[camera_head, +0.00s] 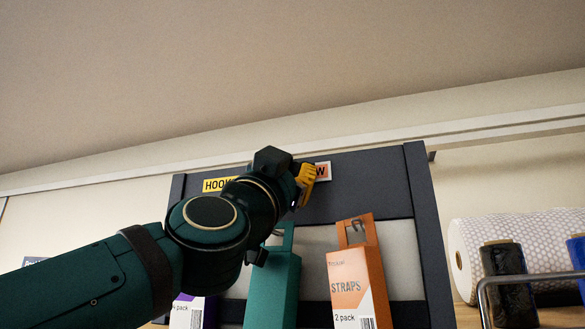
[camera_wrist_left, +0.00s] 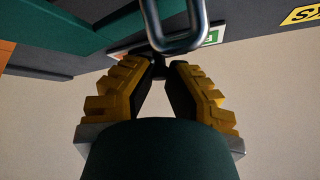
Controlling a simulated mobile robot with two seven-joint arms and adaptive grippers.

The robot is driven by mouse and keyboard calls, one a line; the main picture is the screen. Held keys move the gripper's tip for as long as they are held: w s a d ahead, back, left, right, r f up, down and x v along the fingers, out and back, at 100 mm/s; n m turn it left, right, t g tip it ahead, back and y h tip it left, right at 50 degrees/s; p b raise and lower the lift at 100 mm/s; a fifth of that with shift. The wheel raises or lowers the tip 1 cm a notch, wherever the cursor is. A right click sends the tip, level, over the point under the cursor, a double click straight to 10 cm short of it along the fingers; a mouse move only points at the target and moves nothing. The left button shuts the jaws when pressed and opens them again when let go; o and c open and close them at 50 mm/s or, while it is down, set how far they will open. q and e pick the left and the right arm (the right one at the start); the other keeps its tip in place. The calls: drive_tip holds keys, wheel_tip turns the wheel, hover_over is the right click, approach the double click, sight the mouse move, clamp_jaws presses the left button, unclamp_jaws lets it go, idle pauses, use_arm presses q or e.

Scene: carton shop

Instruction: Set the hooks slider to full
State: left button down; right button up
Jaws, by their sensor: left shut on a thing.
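My left gripper (camera_head: 303,185) is up at the top rail of the dark display rack (camera_head: 372,190). In the left wrist view its yellow-padded fingers (camera_wrist_left: 159,72) close together at the tips on a small dark part, taken as the hooks slider's knob, mostly hidden. A yellow label reading "HOOK" (camera_head: 218,184) is left of the gripper, its end covered by my arm. An orange label ending in "OW" (camera_head: 322,170) is just right of the fingers. The left wrist view shows a green-marked label (camera_wrist_left: 212,37) behind the fingertips. My right gripper is out of view.
A teal box (camera_head: 273,290) and an orange "STRAPS" box (camera_head: 357,285) hang below the rail. A metal loop (camera_wrist_left: 178,40) crosses close by the fingertips. A white patterned roll (camera_head: 510,245) and dark spools (camera_head: 507,280) are at the right.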

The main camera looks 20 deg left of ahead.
use_arm(q)
drive_tip(key=shift+s+a+r, duration=0.15)
drive_tip(key=shift+a, duration=0.15)
drive_tip(key=c, duration=1.1)
unclamp_jaws()
drive_tip(key=shift+o, duration=1.2)
drive_tip(key=shift+d, duration=0.25)
drive_tip(key=v, duration=1.2)
drive_tip(key=shift+o, duration=0.3)
